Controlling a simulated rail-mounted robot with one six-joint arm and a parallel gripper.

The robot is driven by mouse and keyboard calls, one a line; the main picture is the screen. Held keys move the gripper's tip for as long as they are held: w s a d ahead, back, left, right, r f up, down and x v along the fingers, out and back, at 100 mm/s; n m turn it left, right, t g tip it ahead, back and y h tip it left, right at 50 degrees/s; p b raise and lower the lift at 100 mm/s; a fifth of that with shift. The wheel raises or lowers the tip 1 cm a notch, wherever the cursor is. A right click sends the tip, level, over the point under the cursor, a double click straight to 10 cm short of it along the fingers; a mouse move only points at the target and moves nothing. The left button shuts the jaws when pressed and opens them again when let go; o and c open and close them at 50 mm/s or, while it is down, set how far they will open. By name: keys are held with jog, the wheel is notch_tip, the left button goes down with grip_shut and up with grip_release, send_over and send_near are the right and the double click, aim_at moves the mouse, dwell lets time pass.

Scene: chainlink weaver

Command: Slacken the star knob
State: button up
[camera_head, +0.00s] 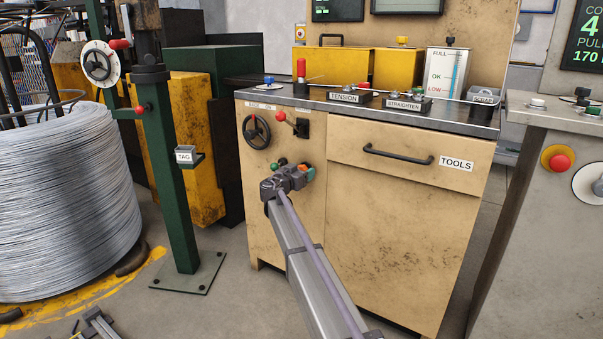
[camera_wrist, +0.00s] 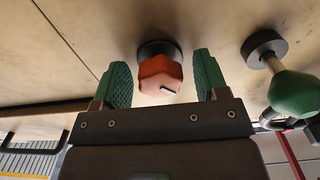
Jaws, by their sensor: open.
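The star knob (camera_wrist: 160,75) is an orange-red, faceted knob with a pale mark on its face. It sits on a dark round collar on the tan cabinet front. In the wrist view it lies between the green pads of my gripper (camera_wrist: 161,62), with a visible gap on each side. My gripper is open and holds nothing. In the head view the orange knob (camera_head: 303,169) shows at the tip of my gripper (camera_head: 302,168), partly hidden by it.
A green knob on a stalk (camera_wrist: 295,92) stands close beside my gripper; it also shows in the head view (camera_head: 282,161). A drawer handle (camera_head: 397,157) projects at the right.

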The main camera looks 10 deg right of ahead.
jog(key=c, duration=0.9)
